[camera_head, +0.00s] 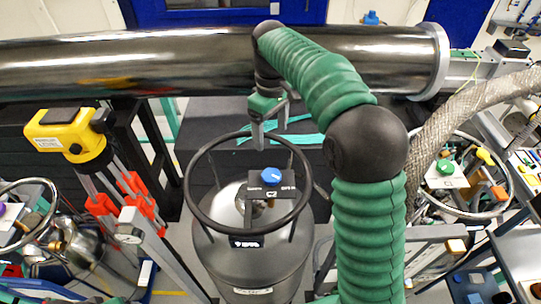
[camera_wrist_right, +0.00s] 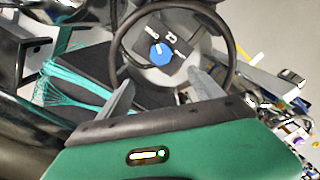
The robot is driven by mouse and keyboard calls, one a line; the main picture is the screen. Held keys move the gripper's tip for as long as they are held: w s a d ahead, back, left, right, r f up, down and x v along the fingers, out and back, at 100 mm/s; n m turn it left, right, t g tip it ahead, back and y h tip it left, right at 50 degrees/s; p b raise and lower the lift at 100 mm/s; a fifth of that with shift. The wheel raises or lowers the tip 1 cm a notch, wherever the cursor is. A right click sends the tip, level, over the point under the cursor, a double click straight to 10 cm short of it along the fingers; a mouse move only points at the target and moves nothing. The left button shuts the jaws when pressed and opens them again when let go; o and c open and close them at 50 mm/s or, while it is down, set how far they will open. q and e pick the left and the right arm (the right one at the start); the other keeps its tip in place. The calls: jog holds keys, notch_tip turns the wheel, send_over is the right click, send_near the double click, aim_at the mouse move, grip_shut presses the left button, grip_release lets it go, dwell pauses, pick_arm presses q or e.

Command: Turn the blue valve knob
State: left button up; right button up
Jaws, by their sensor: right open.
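The blue valve knob (camera_head: 271,175) sits on a dark labelled plate (camera_head: 285,191) inside the round ring (camera_head: 196,203) on top of a dark grey cylinder (camera_head: 262,268). My right gripper (camera_head: 270,137) is open and empty, pointing down near the ring's far side, beyond the knob. In the right wrist view the blue knob (camera_wrist_right: 160,53) appears ahead between the two spread fingers (camera_wrist_right: 162,80), apart from them. My left gripper is not in view.
A large dark pipe (camera_head: 170,62) crosses behind the cylinder. A yellow device (camera_head: 62,137) on a tripod stands at left. Other ring-topped cylinders stand at far left and right, the right one with a green knob (camera_head: 445,167). A braided hose (camera_head: 450,117) curves at right.

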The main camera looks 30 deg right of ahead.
aim_at(271, 174)
jog(key=shift+m, duration=0.9)
notch_tip(271, 174, down, 17)
jog(key=p, duration=0.3)
jog(key=shift+s+p, duration=0.1)
jog(key=shift+p, duration=0.25)
jog(key=shift+a+r, duration=0.1)
jog(key=shift+r, duration=0.05)
jog(key=c, duration=1.4)
jog(key=shift+n, duration=0.3)
jog(key=o, duration=1.4)
notch_tip(271, 174, up, 17)
jog(key=b, duration=0.3)
jog(key=shift+b, duration=0.3)
